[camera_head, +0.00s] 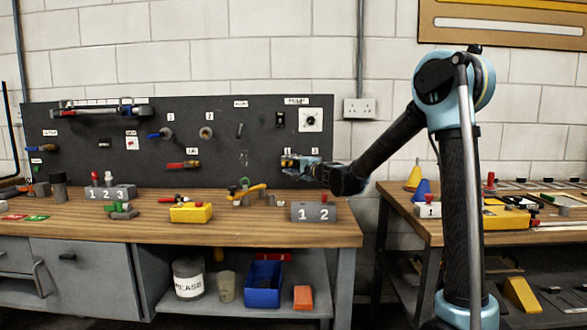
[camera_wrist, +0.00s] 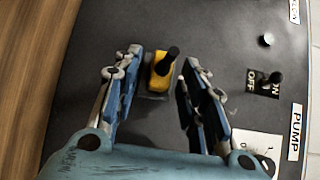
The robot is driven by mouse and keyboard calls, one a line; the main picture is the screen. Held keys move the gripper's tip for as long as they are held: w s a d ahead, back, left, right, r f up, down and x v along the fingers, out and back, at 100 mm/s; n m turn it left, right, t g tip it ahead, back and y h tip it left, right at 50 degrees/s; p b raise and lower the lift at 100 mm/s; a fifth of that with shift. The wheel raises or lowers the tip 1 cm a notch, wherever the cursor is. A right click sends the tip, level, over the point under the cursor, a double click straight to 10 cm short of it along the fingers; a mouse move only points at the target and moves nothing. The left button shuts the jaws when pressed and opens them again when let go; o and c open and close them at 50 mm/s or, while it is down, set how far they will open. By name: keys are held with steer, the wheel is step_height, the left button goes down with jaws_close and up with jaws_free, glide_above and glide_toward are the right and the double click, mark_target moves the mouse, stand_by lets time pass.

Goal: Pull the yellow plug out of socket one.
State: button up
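The yellow plug (camera_head: 287,162) is on the dark wall panel, under a small white label that appears to read 1. In the wrist view the yellow plug (camera_wrist: 160,79) has a dark round stem sticking out and sits against a grey socket base (camera_wrist: 152,97). My gripper (camera_head: 303,165) is at the panel, just right of the plug in the head view. In the wrist view my gripper (camera_wrist: 162,57) is open, with one blue finger on each side of the plug. Gaps show between the fingers and the plug. The second socket is hidden behind my gripper.
A pump switch (camera_wrist: 272,83) marked OFF and ON is beside my right finger in the wrist view. A white dial plate (camera_head: 311,120) is above in the head view. A grey block marked 1 2 (camera_head: 313,212) stands on the wooden bench (camera_head: 250,236) below.

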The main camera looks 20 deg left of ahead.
jaws_close()
steer(key=shift+s+d, duration=0.2)
steer(key=shift+s, duration=0.65)
stand_by(0.4)
steer(key=shift+s+d, duration=0.2)
steer(key=shift+s, duration=0.55)
steer(key=shift+s+d, duration=0.15)
steer(key=shift+s, duration=0.6)
